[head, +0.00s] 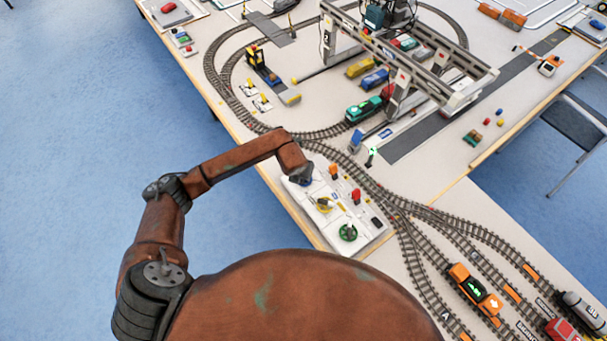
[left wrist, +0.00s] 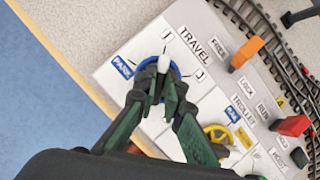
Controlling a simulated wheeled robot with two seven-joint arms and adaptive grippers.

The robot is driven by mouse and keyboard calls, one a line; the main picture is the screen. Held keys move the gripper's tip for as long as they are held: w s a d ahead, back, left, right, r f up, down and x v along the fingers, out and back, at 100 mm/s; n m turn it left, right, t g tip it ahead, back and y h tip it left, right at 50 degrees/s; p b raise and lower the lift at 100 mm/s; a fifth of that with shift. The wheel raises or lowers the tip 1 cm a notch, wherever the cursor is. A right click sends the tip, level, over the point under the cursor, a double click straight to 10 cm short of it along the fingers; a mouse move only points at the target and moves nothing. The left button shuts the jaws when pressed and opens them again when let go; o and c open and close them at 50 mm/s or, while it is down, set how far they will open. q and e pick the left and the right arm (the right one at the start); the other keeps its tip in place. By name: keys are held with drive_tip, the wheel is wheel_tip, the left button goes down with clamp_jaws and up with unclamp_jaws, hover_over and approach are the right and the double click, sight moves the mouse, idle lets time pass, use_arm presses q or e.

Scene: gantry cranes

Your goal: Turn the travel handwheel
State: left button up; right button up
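The travel handwheel (left wrist: 186,78) is a blue ring with a white knob (left wrist: 164,63), lying on the white control panel beside the TRAVEL label. My left gripper (left wrist: 161,84) is over the wheel. Its two green fingers come close together with the white knob's stem between their tips, so it looks shut on the knob. The fingers hide the near part of the wheel. In the head view my left gripper (head: 301,177) is at the panel's far left corner and mostly covers the wheel. My right gripper is in neither view.
The control panel (head: 335,226) also has a yellow wheel (head: 323,205), a green wheel (head: 348,233), an orange lever (head: 333,171) and a red lever (head: 356,196). Rails run close on its right. The gantry crane (head: 430,78) stands farther back. The table edge is on the left.

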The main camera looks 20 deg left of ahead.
use_arm(q)
drive_tip(key=o, duration=0.4)
drive_tip(key=shift+o, duration=0.2)
drive_tip(key=v, duration=1.2)
drive_tip(key=shift+w+a, duration=0.1)
